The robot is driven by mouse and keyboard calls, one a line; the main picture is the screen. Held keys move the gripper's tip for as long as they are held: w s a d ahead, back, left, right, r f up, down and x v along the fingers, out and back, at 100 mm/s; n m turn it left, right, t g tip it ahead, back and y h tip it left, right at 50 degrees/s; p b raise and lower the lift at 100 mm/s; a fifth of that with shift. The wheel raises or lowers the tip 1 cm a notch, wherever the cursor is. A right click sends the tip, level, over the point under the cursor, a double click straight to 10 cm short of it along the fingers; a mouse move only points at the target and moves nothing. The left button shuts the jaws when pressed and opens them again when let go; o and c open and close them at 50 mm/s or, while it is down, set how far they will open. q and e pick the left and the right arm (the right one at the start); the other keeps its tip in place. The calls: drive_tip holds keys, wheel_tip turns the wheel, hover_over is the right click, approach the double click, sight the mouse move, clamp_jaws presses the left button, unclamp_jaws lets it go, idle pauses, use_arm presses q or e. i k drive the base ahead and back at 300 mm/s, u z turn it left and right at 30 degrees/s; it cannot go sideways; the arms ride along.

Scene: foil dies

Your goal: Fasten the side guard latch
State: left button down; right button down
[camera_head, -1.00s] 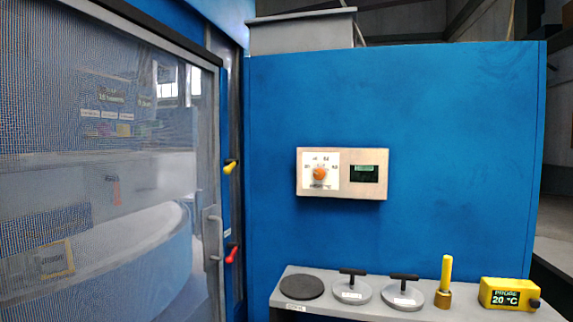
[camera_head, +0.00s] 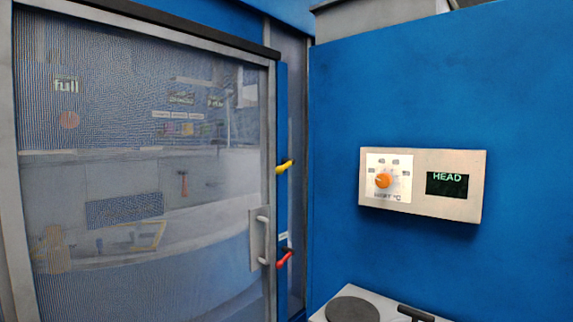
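The side guard is a mesh sliding door (camera_head: 140,200) in a grey frame, filling the left of the head view. Its grey handle (camera_head: 263,240) is on the door's right edge. On the blue post (camera_head: 282,200) beside it are a yellow lever (camera_head: 284,167) and, lower down, a red lever (camera_head: 284,259). Both levers slant up to the right. I cannot tell which of them is the latch, or whether it is engaged. The door's edge sits close against the post. Neither of my grippers is in view.
A blue cabinet wall (camera_head: 430,270) stands to the right, with a control panel (camera_head: 470,205) bearing an orange knob (camera_head: 383,180) and a display (camera_head: 447,184) reading HEAD. Below it, a grey shelf (camera_head: 322,317) holds a dark disc (camera_head: 352,309) and a black-handled piece (camera_head: 416,313).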

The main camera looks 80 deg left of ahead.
sight(286, 162)
drive_tip(key=u, duration=0.75)
drive_tip(key=i, duration=0.95)
drive_tip(key=u, duration=1)
